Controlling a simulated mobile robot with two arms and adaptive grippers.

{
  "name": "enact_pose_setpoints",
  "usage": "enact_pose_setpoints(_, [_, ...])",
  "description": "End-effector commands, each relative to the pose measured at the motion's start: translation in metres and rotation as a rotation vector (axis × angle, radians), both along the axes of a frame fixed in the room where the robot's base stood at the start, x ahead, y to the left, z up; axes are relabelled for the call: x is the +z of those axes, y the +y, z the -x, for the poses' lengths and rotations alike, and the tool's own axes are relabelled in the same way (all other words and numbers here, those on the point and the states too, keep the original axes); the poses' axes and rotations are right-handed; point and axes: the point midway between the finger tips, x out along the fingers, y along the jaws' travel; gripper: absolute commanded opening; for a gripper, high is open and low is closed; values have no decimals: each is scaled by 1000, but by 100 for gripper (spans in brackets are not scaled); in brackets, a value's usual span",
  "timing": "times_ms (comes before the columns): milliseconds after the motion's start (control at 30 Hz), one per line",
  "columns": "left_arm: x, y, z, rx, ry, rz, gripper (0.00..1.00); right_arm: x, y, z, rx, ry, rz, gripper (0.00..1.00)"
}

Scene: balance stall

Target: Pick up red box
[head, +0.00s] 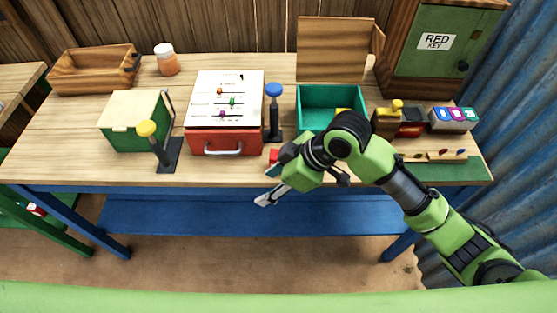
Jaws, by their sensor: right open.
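My right gripper (268,185) is open and empty in front of the table's front edge, near the small red block. I cannot tell whether it touches the block. My left gripper is not in view.
A blue-topped post (274,115) stands behind the small red block. A teal open box (315,121) holds something yellow. A yellow-topped lever (160,147) and green box (134,138) stand left. A green cabinet (440,65) labelled RED KEY stands back right. The table's left front (60,160) is clear.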

Motion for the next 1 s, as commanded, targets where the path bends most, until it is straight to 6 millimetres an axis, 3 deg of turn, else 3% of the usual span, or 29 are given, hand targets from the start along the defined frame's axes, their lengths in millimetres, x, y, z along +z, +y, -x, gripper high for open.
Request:
enact_pose_setpoints(33, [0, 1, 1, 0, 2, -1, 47, 10, -5, -15, 44, -16, 31, 47])
enact_pose_setpoints(300, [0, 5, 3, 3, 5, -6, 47, 56, -38, -62, 177, -5, 138, 47])
enact_pose_setpoints(567, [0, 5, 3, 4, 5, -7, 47, 92, -64, -89, 184, 8, 169, 47])
enact_pose_setpoints(733, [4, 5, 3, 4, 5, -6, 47, 82, -60, -91, 186, 14, 172, 47])
enact_pose_setpoints(1000, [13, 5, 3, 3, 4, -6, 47, 34, -40, -93, 186, 13, 171, 47])
